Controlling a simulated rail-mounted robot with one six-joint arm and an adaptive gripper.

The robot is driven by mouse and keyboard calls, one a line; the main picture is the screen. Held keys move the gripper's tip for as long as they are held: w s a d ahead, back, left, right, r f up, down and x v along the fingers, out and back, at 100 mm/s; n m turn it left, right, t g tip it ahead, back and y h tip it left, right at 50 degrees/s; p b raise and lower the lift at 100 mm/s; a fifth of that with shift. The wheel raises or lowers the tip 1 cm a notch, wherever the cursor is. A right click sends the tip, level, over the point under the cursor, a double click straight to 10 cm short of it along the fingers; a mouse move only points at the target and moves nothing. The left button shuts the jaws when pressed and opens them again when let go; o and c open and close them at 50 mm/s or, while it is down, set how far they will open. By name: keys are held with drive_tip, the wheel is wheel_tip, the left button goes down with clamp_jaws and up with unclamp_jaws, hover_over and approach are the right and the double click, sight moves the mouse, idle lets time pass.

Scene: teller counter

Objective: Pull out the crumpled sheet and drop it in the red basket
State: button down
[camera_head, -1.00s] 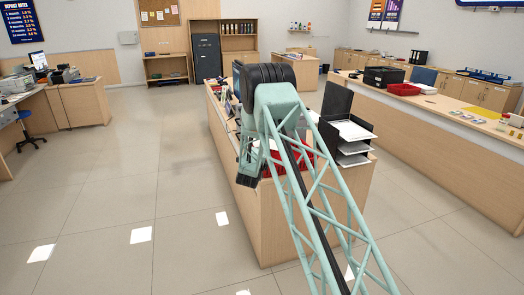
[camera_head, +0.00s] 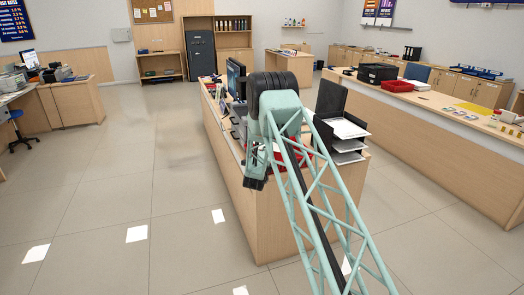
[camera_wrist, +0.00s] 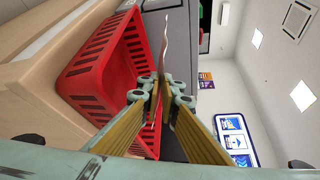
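The red basket (camera_wrist: 92,75), with slotted walls, fills the left part of the wrist view, which is turned on its side. The crumpled sheet (camera_wrist: 166,42) shows there nearly edge-on as a thin pale strip. It runs between the fingertips of my gripper (camera_wrist: 163,88), which look closed together on it. The basket is close beside the fingers. In the head view my gripper (camera_head: 256,182) hangs at the left edge of the counter, its fingertips not clear. Red parts of the basket show behind my arm.
The wooden counter (camera_head: 237,205) has a monitor (camera_head: 236,78) and a black tray stack with papers (camera_head: 348,145) near my arm. Another long counter (camera_head: 430,130) stands at the right. The floor left of the near counter is clear.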

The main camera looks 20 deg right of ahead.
drive_tip(key=shift+s+d+f+b, duration=0.1)
drive_tip(key=shift+d+f+b, duration=0.3)
drive_tip(key=shift+d, duration=0.45)
drive_tip(key=shift+s+d+f+b, duration=0.1)
drive_tip(key=shift+d+f+b, duration=0.2)
drive_tip(key=shift+d+b, duration=0.45)
drive_tip(key=shift+s+d+f+b, duration=0.1)
drive_tip(key=shift+d+f+b, duration=0.2)
drive_tip(key=shift+d, duration=0.7)
drive_tip(key=shift+d, duration=0.1)
drive_tip(key=c, duration=2.8)
unclamp_jaws()
drive_tip(key=shift+f, duration=0.1)
drive_tip(key=shift+v, duration=6)
drive_tip(key=shift+w+r, duration=0.1)
drive_tip(key=shift+r, duration=0.15)
